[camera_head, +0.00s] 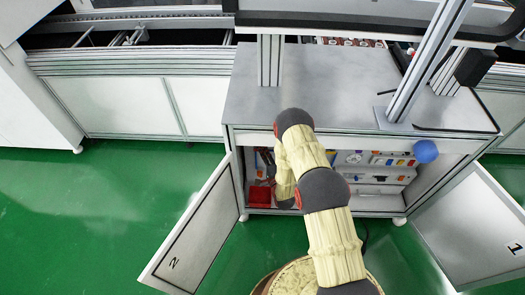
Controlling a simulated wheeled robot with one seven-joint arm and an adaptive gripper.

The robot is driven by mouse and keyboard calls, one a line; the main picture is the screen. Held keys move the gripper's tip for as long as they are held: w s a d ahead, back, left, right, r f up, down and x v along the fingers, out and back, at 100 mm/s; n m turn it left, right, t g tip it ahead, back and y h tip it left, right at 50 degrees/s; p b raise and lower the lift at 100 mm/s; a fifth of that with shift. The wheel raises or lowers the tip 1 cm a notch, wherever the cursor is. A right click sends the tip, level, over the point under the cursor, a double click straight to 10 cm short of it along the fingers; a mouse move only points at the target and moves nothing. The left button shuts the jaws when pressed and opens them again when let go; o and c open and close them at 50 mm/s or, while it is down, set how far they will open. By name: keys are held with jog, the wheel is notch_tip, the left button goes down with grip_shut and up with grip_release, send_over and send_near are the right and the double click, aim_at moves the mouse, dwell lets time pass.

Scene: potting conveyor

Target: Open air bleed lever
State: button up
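An open cabinet (240,181) stands under the grey worktop, and my cream and dark grey arm reaches into its left part. No air bleed lever can be made out. Small dark and red parts (263,160) show inside the cabinet at the left, beside my arm, too small to identify. A red box (259,197) sits on the cabinet floor below them. My gripper cannot be made out; the end of my arm is hidden behind its own links and in the cabinet.
The left door (195,228), marked 2, and the right door (477,230), marked 1, stand open. A panel (375,160) with coloured parts fills the cabinet's back right. A blue ball (425,151) is at the upper right. Green floor (95,215) is free at left.

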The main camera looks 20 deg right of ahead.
aim_at(255, 149)
jog(key=shift+r, duration=0.1)
grip_shut()
jog(key=n+p, duration=0.1)
jog(key=r+n+g+p, duration=0.1)
jog(key=n+p, duration=0.1)
jog(key=n, duration=0.1)
jog(key=shift+a+r+g+h, duration=0.15)
jog(key=shift+r+g+h, duration=0.1)
jog(key=shift+g+h, duration=0.15)
jog(key=n+p, duration=0.1)
jog(key=n, duration=0.1)
jog(key=a+r+n+g+h+p, duration=0.1)
jog(key=n, duration=0.1)
jog(key=shift+w+r+g+h+p, duration=0.1)
jog(key=shift+w+g+h+p, duration=0.05)
jog(key=shift+g+h+p, duration=0.15)
jog(key=n, duration=0.1)
jog(key=n+h, duration=0.1)
jog(key=a+n+g, duration=0.1)
jog(key=shift+w+a+r+h, duration=0.15)
jog(key=shift+r+h, duration=0.1)
jog(key=shift+h, duration=0.15)
jog(key=shift+w+a+n+g+h, duration=0.1)
jog(key=shift+a+n+g+h, duration=0.1)
jog(key=shift+n+h, duration=0.35)
jog(key=shift+w+a+n+g+h, duration=0.1)
jog(key=shift+a+n+g+h, duration=0.15)
jog(key=shift+n, duration=0.5)
jog(key=o, duration=0.6)
grip_release()
